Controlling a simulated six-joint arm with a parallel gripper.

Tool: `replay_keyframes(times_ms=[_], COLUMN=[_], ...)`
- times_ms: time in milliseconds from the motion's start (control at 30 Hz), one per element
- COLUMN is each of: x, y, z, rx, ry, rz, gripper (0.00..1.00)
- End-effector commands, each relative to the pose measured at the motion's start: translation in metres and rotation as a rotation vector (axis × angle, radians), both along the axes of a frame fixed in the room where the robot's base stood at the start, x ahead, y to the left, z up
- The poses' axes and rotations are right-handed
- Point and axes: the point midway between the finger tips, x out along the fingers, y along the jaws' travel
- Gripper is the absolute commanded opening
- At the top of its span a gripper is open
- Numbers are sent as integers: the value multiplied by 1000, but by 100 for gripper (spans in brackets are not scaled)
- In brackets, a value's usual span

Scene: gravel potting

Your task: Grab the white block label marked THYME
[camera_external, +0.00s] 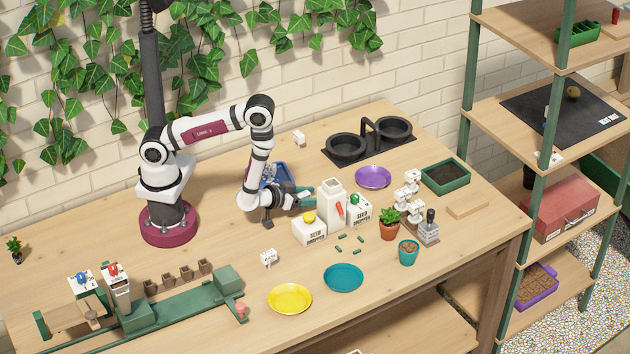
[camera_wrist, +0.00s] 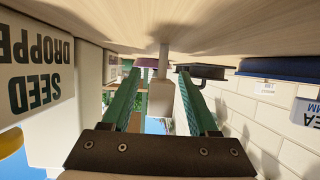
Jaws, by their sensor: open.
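My gripper (camera_external: 304,197) is low over the table behind the white seed dropper boxes, its fingers pointing right. In the wrist view, which is upside down, its two green fingers (camera_wrist: 163,112) are open and apart. A pale block on a thin stem (camera_wrist: 160,98) shows between the fingers, with no readable lettering on the side in view. I cannot tell whether it is touched. Other small white blocks stand at the back of the table (camera_external: 299,138), near the front (camera_external: 268,258) and in a rack at right (camera_external: 413,177). I cannot read THYME on any.
The seed dropper (camera_external: 309,232) stands close beside my gripper and shows large in the wrist view (camera_wrist: 38,90). A tall white container (camera_external: 331,204) is in front of the fingers.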

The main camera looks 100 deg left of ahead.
Motion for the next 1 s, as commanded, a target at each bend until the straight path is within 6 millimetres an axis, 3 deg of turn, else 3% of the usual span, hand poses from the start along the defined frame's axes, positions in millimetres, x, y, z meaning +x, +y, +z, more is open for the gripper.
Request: replay_keyframes(times_ms=[67,400,800,867,1000], x=[0,0,0,0,1], y=[0,-1,-1,-1,0], z=[0,0,3,10,41], rx=[0,0,0,0,2], ry=[0,0,0,-1,-5], rz=[0,-1,-1,-2,-1], gripper=[60,0,0,0,0])
